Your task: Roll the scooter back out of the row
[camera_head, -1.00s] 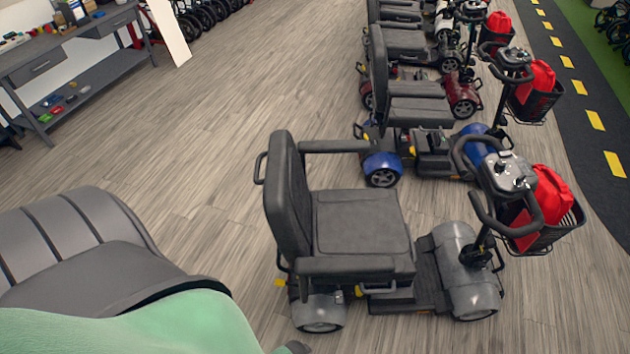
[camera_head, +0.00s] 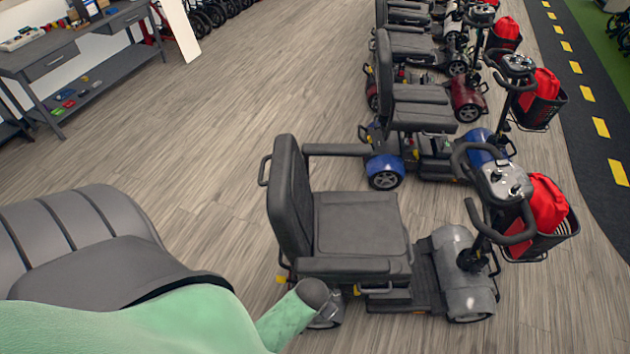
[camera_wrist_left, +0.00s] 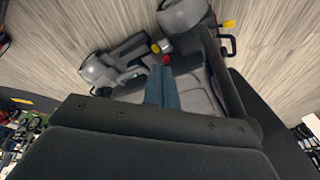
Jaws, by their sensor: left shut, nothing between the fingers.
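The nearest scooter has a dark grey seat (camera_head: 355,222), a grey front body (camera_head: 462,270) and black handlebars around a grey console (camera_head: 503,183). It stands at the near end of the row, facing right. A handle loop (camera_head: 263,170) sticks out behind its backrest. My green left arm (camera_head: 285,318) ends at a grey link in front of the scooter's rear wheel; its gripper is not discernible there. In the left wrist view, the dark blue-green fingers (camera_wrist_left: 160,88) look shut and empty, over the scooter's grey base and a black padded part. Contact cannot be told. My right gripper is not in view.
A scooter with blue body parts (camera_head: 386,170) stands just behind, with more scooters beyond it. A red bag (camera_head: 548,203) sits in the near scooter's front basket. A grey workbench (camera_head: 85,45) stands at the far left. The wooden floor (camera_head: 200,140) left of the row is clear.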

